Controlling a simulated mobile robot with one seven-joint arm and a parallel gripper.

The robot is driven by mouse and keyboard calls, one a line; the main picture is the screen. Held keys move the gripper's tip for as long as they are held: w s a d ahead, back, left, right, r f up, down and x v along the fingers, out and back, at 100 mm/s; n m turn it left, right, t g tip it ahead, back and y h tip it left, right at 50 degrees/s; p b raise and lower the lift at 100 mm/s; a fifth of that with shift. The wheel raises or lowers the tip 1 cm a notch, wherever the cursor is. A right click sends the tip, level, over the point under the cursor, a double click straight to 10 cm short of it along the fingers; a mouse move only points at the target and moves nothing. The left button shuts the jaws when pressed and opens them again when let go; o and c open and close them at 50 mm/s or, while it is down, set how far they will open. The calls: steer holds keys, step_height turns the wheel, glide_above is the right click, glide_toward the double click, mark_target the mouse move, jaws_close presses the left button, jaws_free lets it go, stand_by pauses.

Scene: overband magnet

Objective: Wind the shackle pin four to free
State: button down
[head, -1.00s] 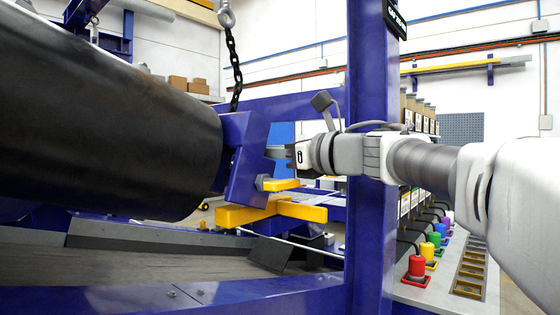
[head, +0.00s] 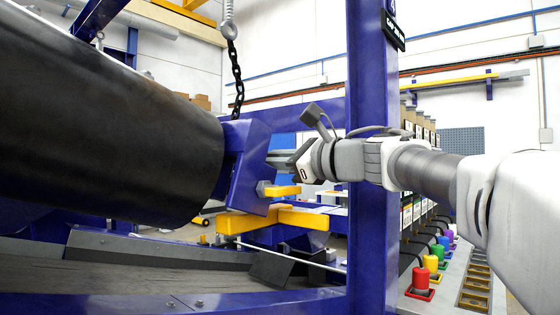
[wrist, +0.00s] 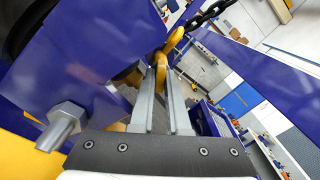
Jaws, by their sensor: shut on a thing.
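A yellow shackle (wrist: 174,44) hangs at the end of a dark chain (wrist: 207,18) in the wrist view. Its lower part lies between and just beyond my fingertips, beside the blue bracket. My gripper (wrist: 163,80) has its two grey fingers closed around the shackle's pin end; the pin itself is mostly hidden by the fingers. In the head view my gripper (head: 280,159) reaches leftward to the blue bracket (head: 248,150), rolled at the wrist. The shackle cannot be made out there. The chain (head: 237,75) hangs above the bracket.
A large dark roller (head: 110,130) fills the left. A hex bolt (wrist: 62,125) sticks out near my gripper. Yellow blocks (head: 275,217) lie below it. Several coloured knobs (head: 430,264) line the right.

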steer(key=shift+n, duration=0.8)
steer(key=n, duration=0.3)
steer(key=shift+n, duration=0.9)
steer(key=n, duration=0.3)
steer(key=shift+n, duration=0.3)
steer(key=c, duration=0.8)
jaws_free()
